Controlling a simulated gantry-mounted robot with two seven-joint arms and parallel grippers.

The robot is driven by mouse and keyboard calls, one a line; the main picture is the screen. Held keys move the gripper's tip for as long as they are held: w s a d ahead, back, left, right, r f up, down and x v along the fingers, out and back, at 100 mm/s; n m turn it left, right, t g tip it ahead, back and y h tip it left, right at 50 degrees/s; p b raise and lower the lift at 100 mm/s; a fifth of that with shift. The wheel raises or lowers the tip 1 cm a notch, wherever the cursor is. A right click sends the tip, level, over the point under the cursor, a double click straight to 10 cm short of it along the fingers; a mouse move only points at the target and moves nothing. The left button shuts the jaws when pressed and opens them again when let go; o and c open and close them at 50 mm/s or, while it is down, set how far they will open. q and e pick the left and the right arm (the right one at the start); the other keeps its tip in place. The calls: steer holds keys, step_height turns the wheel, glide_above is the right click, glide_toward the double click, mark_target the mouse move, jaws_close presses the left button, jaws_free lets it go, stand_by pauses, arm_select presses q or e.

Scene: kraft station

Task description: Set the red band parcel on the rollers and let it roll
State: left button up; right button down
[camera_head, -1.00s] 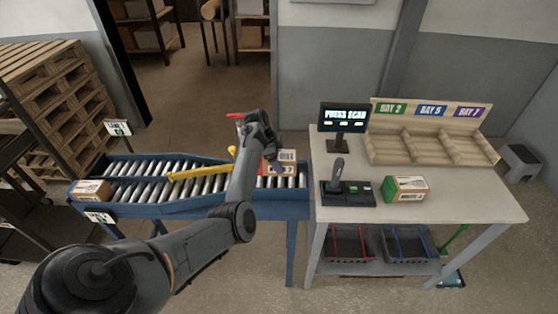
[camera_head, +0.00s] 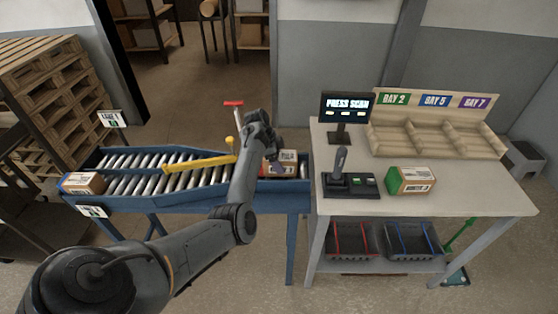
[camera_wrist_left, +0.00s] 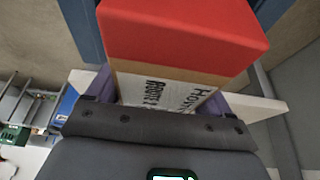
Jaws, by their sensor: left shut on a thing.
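The red band parcel (camera_head: 287,157) is a brown box with a white label and a red band, at the right end of the rollers (camera_head: 135,172) in the head view. In the left wrist view the parcel (camera_wrist_left: 185,35) shows its red end and part of a printed label between the jaws. My left gripper (camera_head: 275,152) is shut on it from above. I cannot tell whether its underside touches the rollers. My right gripper is not in view.
A yellow bar (camera_head: 200,162) lies across the rollers left of the parcel. Another parcel (camera_head: 83,183) sits at the conveyor's left end. The table (camera_head: 450,200) on the right holds a screen (camera_head: 345,106), a scanner stand (camera_head: 350,188) and a green-banded parcel (camera_head: 412,181).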

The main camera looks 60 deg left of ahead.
arm_select(q)
steer(key=o, duration=1.2)
